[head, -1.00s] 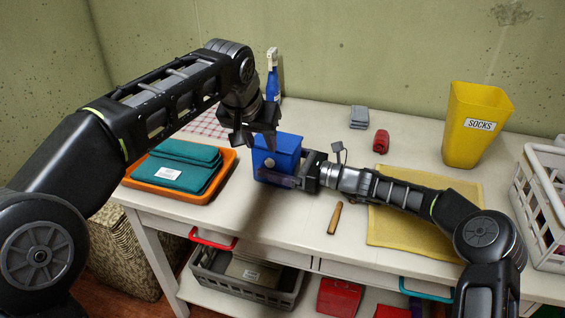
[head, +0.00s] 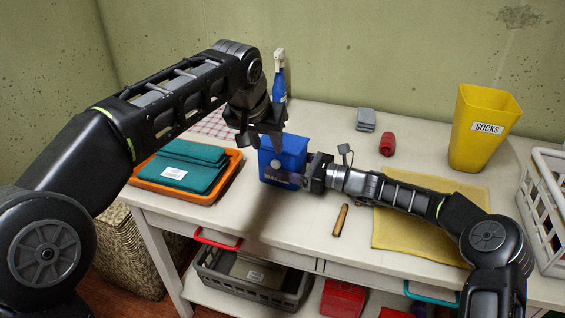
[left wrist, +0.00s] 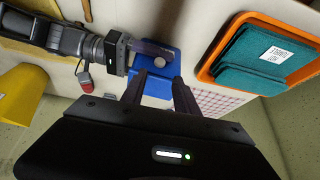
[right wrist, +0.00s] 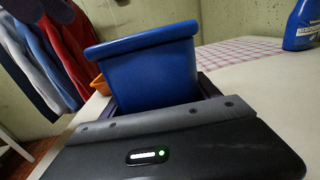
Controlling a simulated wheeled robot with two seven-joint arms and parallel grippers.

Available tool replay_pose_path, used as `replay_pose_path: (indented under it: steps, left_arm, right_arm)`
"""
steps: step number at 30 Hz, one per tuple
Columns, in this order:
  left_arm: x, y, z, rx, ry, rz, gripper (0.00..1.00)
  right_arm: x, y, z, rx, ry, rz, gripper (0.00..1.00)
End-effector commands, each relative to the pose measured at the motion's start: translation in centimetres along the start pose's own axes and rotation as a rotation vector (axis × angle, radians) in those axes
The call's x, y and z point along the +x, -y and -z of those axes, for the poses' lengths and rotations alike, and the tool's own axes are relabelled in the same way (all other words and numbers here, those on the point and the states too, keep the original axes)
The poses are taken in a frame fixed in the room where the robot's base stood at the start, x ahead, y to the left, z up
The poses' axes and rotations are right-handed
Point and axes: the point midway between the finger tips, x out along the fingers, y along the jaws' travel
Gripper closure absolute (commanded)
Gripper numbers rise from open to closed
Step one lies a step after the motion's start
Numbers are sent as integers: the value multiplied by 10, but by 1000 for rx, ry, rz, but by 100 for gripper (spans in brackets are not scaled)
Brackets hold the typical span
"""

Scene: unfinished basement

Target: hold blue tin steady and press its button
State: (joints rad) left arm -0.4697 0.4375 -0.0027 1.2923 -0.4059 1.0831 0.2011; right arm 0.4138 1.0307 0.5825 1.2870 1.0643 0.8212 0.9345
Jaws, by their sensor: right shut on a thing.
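The blue tin (head: 292,150) stands upright on the white table, with a pale round button (head: 277,165) on its front face. The button also shows in the left wrist view (left wrist: 159,62). My right gripper (head: 290,178) is shut on the tin from the right. In the right wrist view the tin (right wrist: 152,75) sits between its fingers, which are mostly hidden. My left gripper (head: 272,143) is above the tin, pointing down. In the left wrist view its two fingers (left wrist: 159,92) are apart with nothing between them, near the button; contact cannot be told.
An orange tray (head: 233,172) with folded teal cloths lies left of the tin. A blue bottle (head: 279,88) stands behind. A wooden stick (head: 341,220) and a yellow mat (head: 405,238) lie to the right. A yellow socks bin (head: 483,125) is at the back right.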

Motion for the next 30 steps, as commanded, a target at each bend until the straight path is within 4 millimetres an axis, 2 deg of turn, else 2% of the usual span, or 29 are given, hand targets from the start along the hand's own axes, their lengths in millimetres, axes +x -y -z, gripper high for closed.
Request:
replay_pose_path:
  steps: [1, 14, 30]
  left_arm:
    - [0, 0, 0, 0, 0, 0, 65]
    - [0, 0, 0, 0, 0, 0, 100]
    - [0, 0, 0, 0, 0, 0, 100]
  right_arm:
    - [0, 0, 0, 0, 0, 0, 76]
    - [0, 0, 0, 0, 0, 0, 76]
    - [0, 0, 0, 0, 0, 0, 76]
